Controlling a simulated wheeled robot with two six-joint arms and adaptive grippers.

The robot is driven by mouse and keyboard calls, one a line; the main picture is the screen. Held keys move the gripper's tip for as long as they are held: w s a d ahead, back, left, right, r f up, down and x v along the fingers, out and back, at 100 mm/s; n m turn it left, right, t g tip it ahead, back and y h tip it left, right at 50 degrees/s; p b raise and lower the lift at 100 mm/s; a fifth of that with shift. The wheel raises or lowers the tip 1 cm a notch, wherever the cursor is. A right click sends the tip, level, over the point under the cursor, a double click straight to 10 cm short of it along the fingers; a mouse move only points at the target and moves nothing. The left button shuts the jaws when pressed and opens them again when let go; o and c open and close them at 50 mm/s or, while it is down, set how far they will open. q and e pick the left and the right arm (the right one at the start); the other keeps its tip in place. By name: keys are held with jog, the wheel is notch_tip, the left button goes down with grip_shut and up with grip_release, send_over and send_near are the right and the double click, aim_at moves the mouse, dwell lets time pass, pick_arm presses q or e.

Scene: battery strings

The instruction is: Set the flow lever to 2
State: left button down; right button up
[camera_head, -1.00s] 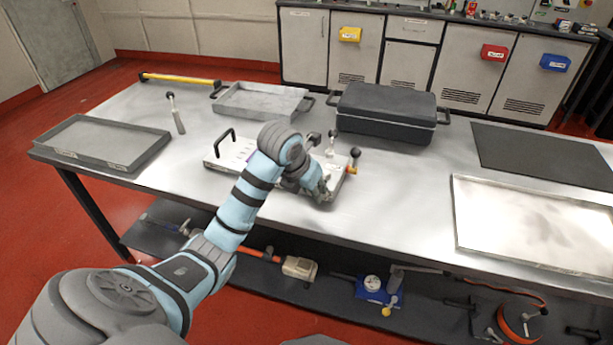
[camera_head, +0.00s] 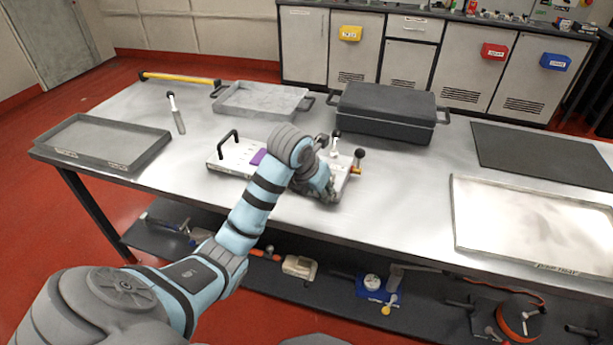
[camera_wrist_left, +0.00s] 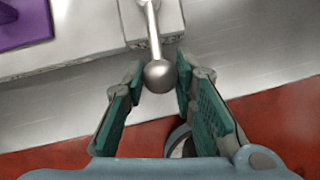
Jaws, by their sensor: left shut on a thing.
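A white panel device (camera_head: 228,158) with a black handle and a purple patch sits on the steel table. It also shows in the left wrist view (camera_wrist_left: 85,22). There a silver lever (camera_wrist_left: 154,28) with a ball end reaches out past the panel's edge. My left gripper (camera_wrist_left: 160,72) is around the lever's ball end, one finger on each side, and is shut on it. In the head view my left gripper (camera_head: 330,192) is at the panel's front right, and my arm hides the lever and any scale marks. My right gripper is not in view.
A black-knobbed lever with an orange base (camera_head: 357,160) stands at the panel's right end. A dark case (camera_head: 385,115) and a grey tray (camera_head: 258,103) are behind.

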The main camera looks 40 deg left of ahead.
pick_arm(q)
jog(key=shift+w+d, duration=0.1)
jog(key=shift+d, duration=0.05)
jog(key=shift+w+d, duration=0.25)
jog(key=shift+d, duration=0.45)
jog(key=c, duration=1.4)
grip_release()
jog(key=shift+o, duration=0.2)
notch_tip(320, 180, up, 7)
jog(key=p, duration=0.7)
